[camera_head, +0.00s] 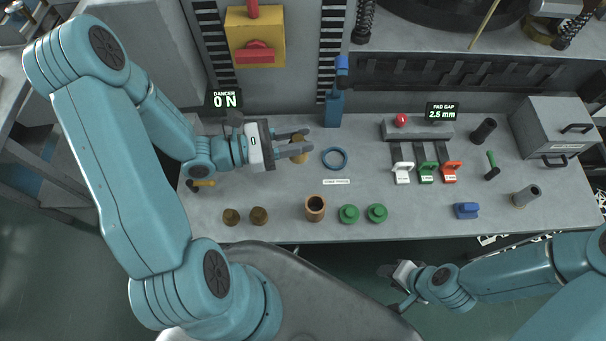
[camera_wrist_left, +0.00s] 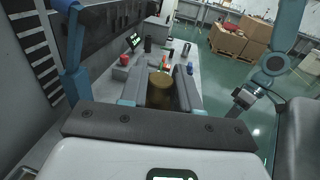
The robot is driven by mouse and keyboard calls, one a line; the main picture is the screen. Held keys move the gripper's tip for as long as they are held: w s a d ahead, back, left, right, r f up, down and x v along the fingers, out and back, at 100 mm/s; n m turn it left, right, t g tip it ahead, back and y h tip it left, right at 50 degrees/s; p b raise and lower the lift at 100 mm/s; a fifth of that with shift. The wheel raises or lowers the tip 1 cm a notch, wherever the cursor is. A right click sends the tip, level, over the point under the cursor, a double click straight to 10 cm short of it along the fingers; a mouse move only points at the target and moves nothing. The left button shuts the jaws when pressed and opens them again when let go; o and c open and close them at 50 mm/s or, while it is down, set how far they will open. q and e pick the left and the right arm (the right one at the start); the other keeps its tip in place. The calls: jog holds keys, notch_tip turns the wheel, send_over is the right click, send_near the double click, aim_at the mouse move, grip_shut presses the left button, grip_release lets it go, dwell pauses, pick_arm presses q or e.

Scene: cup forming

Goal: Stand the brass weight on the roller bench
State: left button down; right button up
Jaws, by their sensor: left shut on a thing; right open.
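The brass weight (camera_head: 299,151) is a short golden cylinder between the fingers of my left gripper (camera_head: 297,144), over the left part of the grey bench (camera_head: 290,222). In the left wrist view the weight (camera_wrist_left: 160,84) sits between the two dark fingers, its round top facing the camera. My left gripper is shut on it. I cannot tell whether its base touches the bench. My right gripper (camera_head: 393,287) is open and empty, below the bench's front edge. A blue ring (camera_head: 334,158) lies just right of the weight.
Two brown round pieces (camera_head: 245,216), a copper cup (camera_head: 315,207) and two green discs (camera_head: 362,214) stand along the front edge. A blue upright post (camera_head: 334,108) stands behind the ring. White, green and red levers (camera_head: 427,172) and a grey box (camera_head: 553,130) are further right.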

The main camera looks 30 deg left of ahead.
pick_arm(q)
notch_tip(320, 180, down, 16)
jog(key=b, duration=0.9)
jog(key=shift+w+a+f, duration=0.1)
jog(key=shift+f, duration=0.15)
jog(key=c, duration=0.8)
grip_release()
jog(key=shift+f, duration=0.15)
